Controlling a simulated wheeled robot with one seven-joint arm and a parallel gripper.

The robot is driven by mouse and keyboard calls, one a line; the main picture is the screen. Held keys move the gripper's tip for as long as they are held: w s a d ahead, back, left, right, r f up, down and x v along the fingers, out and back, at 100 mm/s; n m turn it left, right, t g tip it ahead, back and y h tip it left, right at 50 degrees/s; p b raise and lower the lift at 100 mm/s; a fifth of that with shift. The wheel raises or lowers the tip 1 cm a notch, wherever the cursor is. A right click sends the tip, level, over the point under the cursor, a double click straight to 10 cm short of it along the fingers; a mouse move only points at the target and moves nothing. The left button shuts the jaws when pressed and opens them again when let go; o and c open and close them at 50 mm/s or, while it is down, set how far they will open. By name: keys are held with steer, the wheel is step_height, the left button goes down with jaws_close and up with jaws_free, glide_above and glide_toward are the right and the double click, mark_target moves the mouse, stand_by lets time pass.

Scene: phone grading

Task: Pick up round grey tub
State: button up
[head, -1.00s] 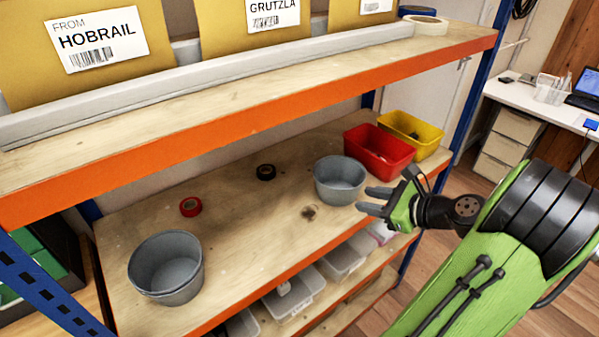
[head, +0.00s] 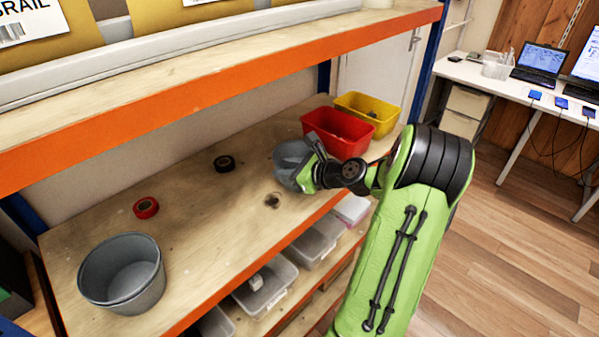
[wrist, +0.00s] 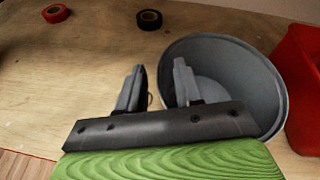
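Two round grey tubs stand upright on the middle shelf. The far grey tub (head: 287,155) is beside the red bin, and it also shows in the wrist view (wrist: 262,90). My gripper (head: 312,150) is at this tub's near right side in the head view and hides part of it. In the wrist view my gripper (wrist: 158,85) is open, with the right finger over the tub's opening and the left finger outside the wall. The rim passes between the fingers; I cannot tell whether they touch it. The other grey tub (head: 122,275) stands apart at the near left and looks empty.
A red bin (head: 345,135) stands close beside the far tub, with a yellow bin (head: 385,112) behind. Red tape (head: 146,207) and black tape (head: 223,163) lie on the shelf. The orange-edged upper shelf (head: 200,98) hangs above. Clear containers (head: 268,290) sit below.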

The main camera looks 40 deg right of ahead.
steer(key=shift+r, duration=0.1)
steer(key=shift+c, duration=0.9)
jaws_close()
step_height(320, 180, up, 10)
steer(key=p, duration=0.3)
steer(key=shift+p, duration=0.35)
